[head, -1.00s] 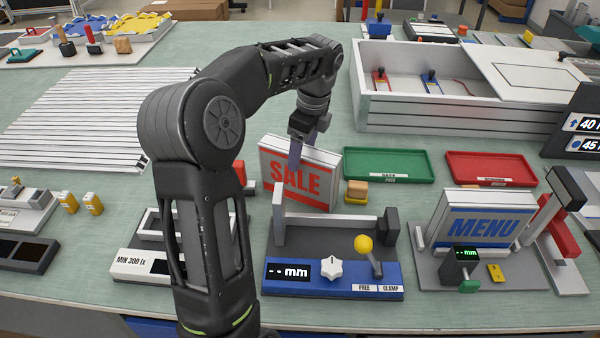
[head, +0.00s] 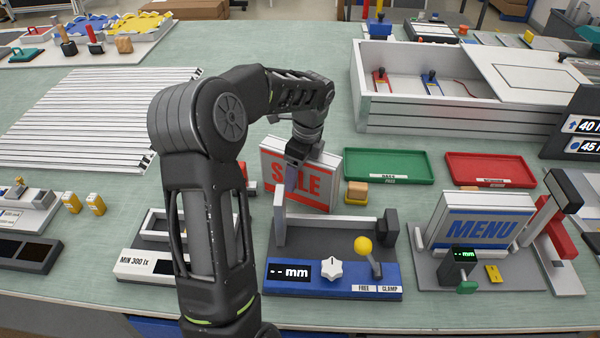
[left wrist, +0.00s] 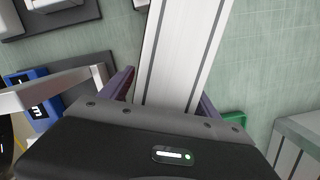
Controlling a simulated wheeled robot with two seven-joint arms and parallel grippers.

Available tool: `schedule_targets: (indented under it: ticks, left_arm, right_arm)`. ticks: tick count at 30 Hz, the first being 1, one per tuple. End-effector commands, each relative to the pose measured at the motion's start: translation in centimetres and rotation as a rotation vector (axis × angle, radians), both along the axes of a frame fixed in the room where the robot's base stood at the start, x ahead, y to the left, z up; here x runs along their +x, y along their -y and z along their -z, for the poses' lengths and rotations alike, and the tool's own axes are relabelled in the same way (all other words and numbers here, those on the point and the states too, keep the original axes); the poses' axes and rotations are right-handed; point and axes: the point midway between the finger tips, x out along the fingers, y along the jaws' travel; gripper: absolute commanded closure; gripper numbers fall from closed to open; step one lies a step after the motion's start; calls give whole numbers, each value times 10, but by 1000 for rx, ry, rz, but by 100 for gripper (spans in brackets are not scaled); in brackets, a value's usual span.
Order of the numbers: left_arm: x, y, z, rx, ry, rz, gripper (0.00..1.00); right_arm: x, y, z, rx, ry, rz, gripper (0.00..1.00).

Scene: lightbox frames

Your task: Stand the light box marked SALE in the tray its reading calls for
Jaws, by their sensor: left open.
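The SALE light box (head: 312,188), white with a red-lettered front, stands upright on the bench. In the left wrist view its pale edge (left wrist: 188,45) lies between my purple fingers. My left gripper (head: 292,180) is open, reaching down over the box with a finger in front of its face; I cannot tell whether the fingers touch it. The green tray (head: 365,179) and the red tray (head: 470,183) lie behind to the right, both empty, their small labels hard to read. A blue gauge (head: 335,281) reading "-- mm" stands in front of the box. My right gripper is not in view.
A MENU light box (head: 480,229) sits in another fixture at the right. A "MIN 300 lx" fixture (head: 143,265) is partly behind my left arm. A small orange block (head: 357,190) is beside the SALE box. A large white open case (head: 440,122) stands behind the trays.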

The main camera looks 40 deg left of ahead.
Motion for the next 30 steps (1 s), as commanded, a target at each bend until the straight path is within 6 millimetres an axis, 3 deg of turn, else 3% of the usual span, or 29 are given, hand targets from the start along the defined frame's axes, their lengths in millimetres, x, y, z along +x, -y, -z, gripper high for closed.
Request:
schedule_targets:
  ticks: [16,30]
  left_arm:
    - [0,0,0,0,1,0,29]
    - [0,0,0,0,1,0,67]
  right_arm:
    - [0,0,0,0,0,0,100]
    - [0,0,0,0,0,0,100]
